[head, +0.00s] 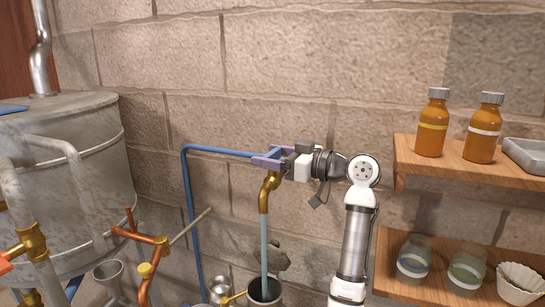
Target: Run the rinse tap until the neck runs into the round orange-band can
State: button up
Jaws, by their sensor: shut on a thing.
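The rinse tap (268,187) is a brass spout on the end of a blue pipe against the stone wall. My gripper (272,160), with purple fingers, is shut at the top of the tap, on its handle, which the fingers mostly hide. A pale blue-grey stream of water (264,240) falls straight down from the spout. It goes into the open top of a grey round vessel (266,290) at the bottom edge. The lower part of this vessel is cut off. I cannot make out an orange-band can or where the neck runs.
A large grey still (75,190) with copper pipes (145,240) stands at left. A blue pipe (188,200) runs down the wall. At right, an upper shelf (440,165) holds two amber bottles (432,125) and a grey tray (527,154). A lower shelf (405,287) holds jars (414,257) and a fluted cup (518,283).

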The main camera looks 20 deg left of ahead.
aim_at(272, 152)
jog(key=shift+s+f, duration=0.1)
jog(key=o, duration=0.9)
jog(key=shift+r, duration=0.2)
notch_tip(272, 152, up, 20)
jog(key=shift+f+b, duration=0.15)
jog(key=shift+b, duration=0.95)
